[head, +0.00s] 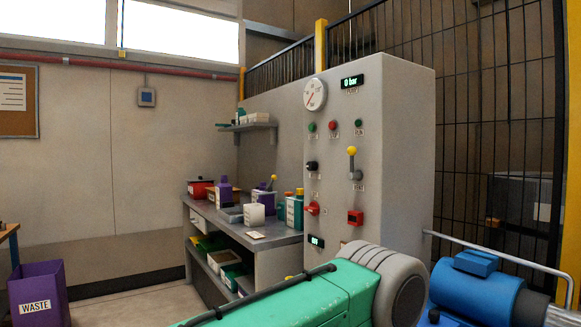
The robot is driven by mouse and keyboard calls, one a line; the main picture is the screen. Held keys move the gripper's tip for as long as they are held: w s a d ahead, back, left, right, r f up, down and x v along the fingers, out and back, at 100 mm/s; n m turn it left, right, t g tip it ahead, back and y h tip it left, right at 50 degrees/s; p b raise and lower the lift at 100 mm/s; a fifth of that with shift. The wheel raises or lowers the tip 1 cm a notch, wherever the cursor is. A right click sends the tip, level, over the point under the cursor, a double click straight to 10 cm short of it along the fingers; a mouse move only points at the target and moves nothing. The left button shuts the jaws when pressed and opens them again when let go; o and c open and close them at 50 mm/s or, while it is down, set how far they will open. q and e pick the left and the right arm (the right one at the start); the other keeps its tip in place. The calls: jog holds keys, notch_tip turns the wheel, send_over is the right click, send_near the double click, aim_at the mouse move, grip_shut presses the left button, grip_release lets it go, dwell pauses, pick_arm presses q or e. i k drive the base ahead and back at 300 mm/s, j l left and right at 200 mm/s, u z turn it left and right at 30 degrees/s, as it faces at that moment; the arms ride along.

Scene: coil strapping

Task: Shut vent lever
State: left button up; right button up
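A tall grey control cabinet (385,130) stands right of the middle in the head view. A lever with a yellow knob (352,151) stands nearly upright from a grey pivot (355,175) on its front. The small labels are too blurred to read, so I cannot tell for sure which one is the vent lever. A round gauge (315,94) and a green display reading 0 bar (352,82) are above. Neither of my grippers is in view.
A green body (290,300) with a grey ribbed end and a blue cylinder (470,291) fill the lower right foreground, before the cabinet. A workbench (255,238) with bottles and boxes stands left of it. A purple waste bin (38,293) is far left. Mesh fencing is behind.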

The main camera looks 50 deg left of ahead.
aim_at(351, 151)
jog(key=u, duration=1.35)
jog(key=i+j, duration=0.15)
jog(key=j, duration=0.15)
jog(key=i+j+z, duration=0.1)
jog(key=j, duration=0.2)
jog(key=i+j, duration=0.2)
jog(key=i+j+z, duration=0.1)
jog(key=j, duration=0.35)
jog(key=i+j, duration=0.15)
jog(key=j, duration=0.15)
